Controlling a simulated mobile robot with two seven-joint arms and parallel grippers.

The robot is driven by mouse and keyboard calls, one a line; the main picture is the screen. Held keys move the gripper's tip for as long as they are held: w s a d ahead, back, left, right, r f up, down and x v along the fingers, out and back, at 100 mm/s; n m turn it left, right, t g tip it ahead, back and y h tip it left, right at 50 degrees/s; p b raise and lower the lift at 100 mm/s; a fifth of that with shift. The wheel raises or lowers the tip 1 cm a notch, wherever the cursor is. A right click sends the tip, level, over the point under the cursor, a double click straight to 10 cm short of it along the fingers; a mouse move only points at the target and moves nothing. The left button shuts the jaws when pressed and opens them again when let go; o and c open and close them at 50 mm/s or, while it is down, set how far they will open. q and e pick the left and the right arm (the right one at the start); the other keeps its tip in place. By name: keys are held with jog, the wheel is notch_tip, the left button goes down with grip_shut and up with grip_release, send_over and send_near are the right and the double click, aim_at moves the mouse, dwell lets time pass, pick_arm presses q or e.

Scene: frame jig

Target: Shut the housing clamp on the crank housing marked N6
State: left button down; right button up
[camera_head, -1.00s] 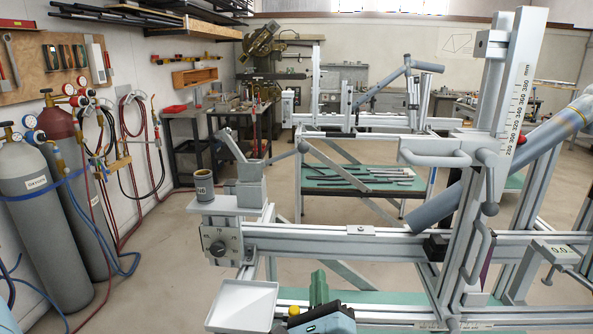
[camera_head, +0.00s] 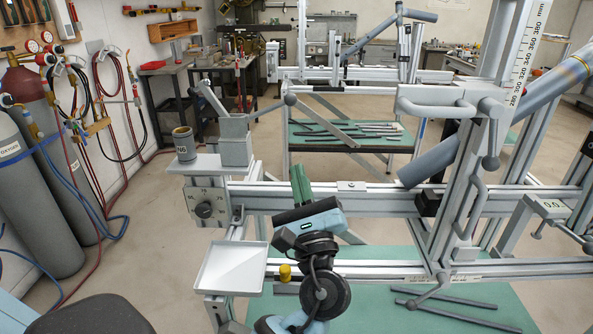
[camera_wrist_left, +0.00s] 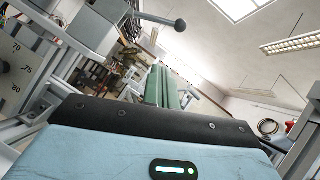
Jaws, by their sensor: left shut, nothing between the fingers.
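A grey block with an upright, tilted arm (camera_head: 211,101) and a ball-ended lever (camera_head: 290,99) stands at the left end of the frame rail. It looks like the crank housing (camera_head: 236,145) with its clamp, but I cannot read an N6 mark on it. The ball-ended lever also shows at the top of the left wrist view (camera_wrist_left: 180,25). My left gripper (camera_head: 300,180), with green fingers, is shut and empty. It is in front of the rail, right of and lower in the picture than the block, apart from the lever. My right gripper is not in view.
A grey cup (camera_head: 184,146) stands on a small shelf left of the block, above a numbered dial plate (camera_head: 211,207). A white tray (camera_head: 232,268) sits below. The rail (camera_head: 390,199) and a tall scaled post (camera_head: 513,60) with handles lie to the right.

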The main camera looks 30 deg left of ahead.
aim_at(271, 108)
pick_arm(q)
jog(key=w+a+r+p, duration=0.3)
jog(key=w+a+r, duration=0.1)
jog(key=a+r, duration=0.2)
jog(key=shift+a+r+p, duration=0.25)
jog(key=shift+r+p, duration=0.1)
jog(key=shift+r, duration=0.35)
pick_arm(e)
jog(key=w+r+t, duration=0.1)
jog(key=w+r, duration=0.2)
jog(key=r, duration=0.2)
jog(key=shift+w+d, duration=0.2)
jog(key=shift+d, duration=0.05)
pick_arm(q)
jog(key=shift+w, duration=0.15)
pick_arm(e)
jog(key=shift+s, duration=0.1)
